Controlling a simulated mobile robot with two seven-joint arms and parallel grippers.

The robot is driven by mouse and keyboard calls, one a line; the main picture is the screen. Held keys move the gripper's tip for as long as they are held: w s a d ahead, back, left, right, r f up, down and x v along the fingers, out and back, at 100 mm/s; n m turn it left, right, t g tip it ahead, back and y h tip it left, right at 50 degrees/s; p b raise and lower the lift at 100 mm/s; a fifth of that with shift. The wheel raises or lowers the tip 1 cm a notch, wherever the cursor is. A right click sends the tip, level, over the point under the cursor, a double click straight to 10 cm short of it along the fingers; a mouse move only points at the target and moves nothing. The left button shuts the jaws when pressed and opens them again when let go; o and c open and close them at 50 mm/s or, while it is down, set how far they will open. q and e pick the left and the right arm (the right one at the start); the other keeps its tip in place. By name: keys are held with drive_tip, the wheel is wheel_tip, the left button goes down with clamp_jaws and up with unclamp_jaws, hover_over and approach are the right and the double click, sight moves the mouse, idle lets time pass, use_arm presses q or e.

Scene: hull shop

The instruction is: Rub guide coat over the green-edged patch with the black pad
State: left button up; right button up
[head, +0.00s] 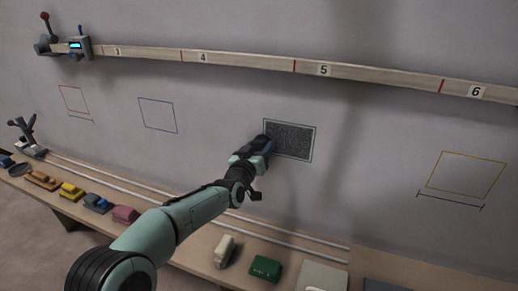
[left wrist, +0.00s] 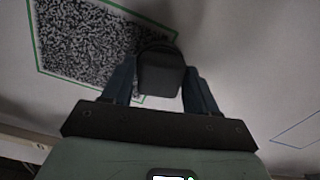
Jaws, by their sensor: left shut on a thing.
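The green-edged patch (head: 297,140) is on the grey wall, and its inside is covered with dark speckled coat. In the left wrist view the patch (left wrist: 75,45) fills the upper left, with speckle reaching close to its green edge. My left gripper (head: 262,146) is at the patch's left end, shut on the black pad (left wrist: 160,72). The pad overlaps the patch's border in the left wrist view; I cannot tell whether it touches the wall. The patch's part behind the pad and gripper is hidden. My right gripper is not in view.
Red (head: 74,100), blue (head: 157,115) and yellow (head: 466,174) outlines mark the wall. A numbered wooden batten (head: 250,62) runs above them. Below, a bench (head: 190,247) holds several blocks, including a green one (head: 265,267) and a cream one (head: 225,249).

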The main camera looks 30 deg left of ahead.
use_arm(q)
drive_tip(key=shift+s+d, duration=0.15)
drive_tip(key=shift+s, duration=0.4)
drive_tip(key=shift+v, duration=2.5)
drive_tip(key=shift+v, duration=2.5)
drive_tip(key=shift+v, duration=2)
